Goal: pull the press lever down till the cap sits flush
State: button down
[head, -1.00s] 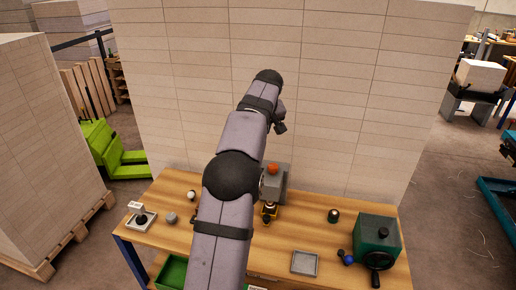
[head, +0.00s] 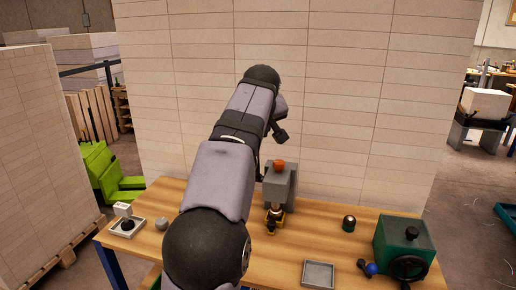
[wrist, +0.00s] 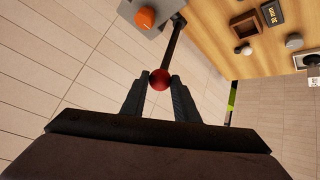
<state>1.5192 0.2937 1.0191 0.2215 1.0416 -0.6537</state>
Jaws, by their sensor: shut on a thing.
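The grey press (head: 280,187) with an orange top knob stands at the back of the wooden bench in the head view. It also shows at the top of the wrist view (wrist: 165,6). Its dark lever (wrist: 172,45) runs out to a red ball (wrist: 160,81) at its end. My gripper (wrist: 160,84) is shut on this red ball, a finger on each side. A small brass and dark piece (head: 274,213) sits at the press's front foot; whether a cap there is flush cannot be told.
A stacked pale wall (head: 370,100) rises close behind the bench (head: 330,235). On the bench are a joystick (head: 126,218), a grey tray (head: 318,275), a dark domed button (head: 349,223) and a green box with a handwheel (head: 408,240). Bare wood lies between them.

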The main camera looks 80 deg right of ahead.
jog(key=a+f+n+t+h+b, duration=0.1)
jog(key=a+f+h+b, duration=0.6)
jog(key=b, duration=2.7)
jog(key=a+h, duration=0.1)
jog(key=a, duration=0.2)
jog(key=shift+a+h, duration=0.3)
jog(key=shift+a, duration=0.05)
jog(key=shift+b, duration=0.5)
jog(key=c, duration=1.4)
grip_release()
jog(key=shift+a, duration=0.1)
